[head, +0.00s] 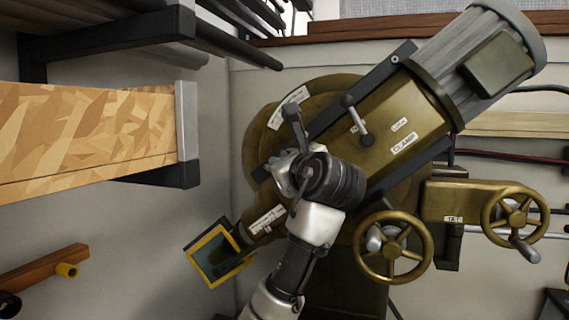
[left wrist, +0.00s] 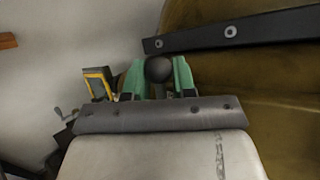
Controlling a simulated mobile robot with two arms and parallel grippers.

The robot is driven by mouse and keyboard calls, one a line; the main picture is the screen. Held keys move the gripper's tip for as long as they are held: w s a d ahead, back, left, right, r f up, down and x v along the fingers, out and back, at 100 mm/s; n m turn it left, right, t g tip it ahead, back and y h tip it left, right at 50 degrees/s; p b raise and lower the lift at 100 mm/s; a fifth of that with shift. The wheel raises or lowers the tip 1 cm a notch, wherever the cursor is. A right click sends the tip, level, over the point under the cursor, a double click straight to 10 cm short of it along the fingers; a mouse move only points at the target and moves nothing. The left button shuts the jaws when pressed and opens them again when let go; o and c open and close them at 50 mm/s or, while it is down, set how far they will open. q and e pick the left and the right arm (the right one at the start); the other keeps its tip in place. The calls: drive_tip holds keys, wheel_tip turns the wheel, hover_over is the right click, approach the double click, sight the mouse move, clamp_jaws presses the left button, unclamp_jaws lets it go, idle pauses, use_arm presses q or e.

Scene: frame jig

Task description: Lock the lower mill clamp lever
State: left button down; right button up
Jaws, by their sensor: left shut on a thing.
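The mill head (head: 400,115) is a large olive-brown body lying tilted across the head view. Its upper clamp lever (head: 357,122), grey with a round knob, sticks out beside the CLAMP label (head: 404,143). My left gripper (head: 273,172) is at the lower-left part of the mill head, and my wrist hides most of what it holds. In the left wrist view, the green fingers (left wrist: 158,82) are shut on a dark round knob (left wrist: 158,68), seemingly the lower clamp lever's. The rest of that lever is hidden. My right gripper is not in view.
Brass handwheels (head: 393,247) (head: 515,217) stand to the right of my arm. A yellow-framed box (head: 218,254) is at lower left. A wooden bench top (head: 90,140) juts in from the left. A dark bar (left wrist: 240,30) runs along the mill body near the gripper.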

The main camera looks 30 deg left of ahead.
use_arm(q)
drive_tip(key=d+m+t, duration=0.1)
drive_tip(key=d+m+t+y, duration=0.1)
drive_tip(key=m, duration=0.1)
drive_tip(key=shift+w+r+y, duration=0.2)
drive_tip(key=shift+r+y, duration=0.1)
drive_tip(key=shift+r, duration=0.05)
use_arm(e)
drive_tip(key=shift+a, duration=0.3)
use_arm(q)
drive_tip(key=c, duration=1.2)
unclamp_jaws()
drive_tip(key=shift+a, duration=0.1)
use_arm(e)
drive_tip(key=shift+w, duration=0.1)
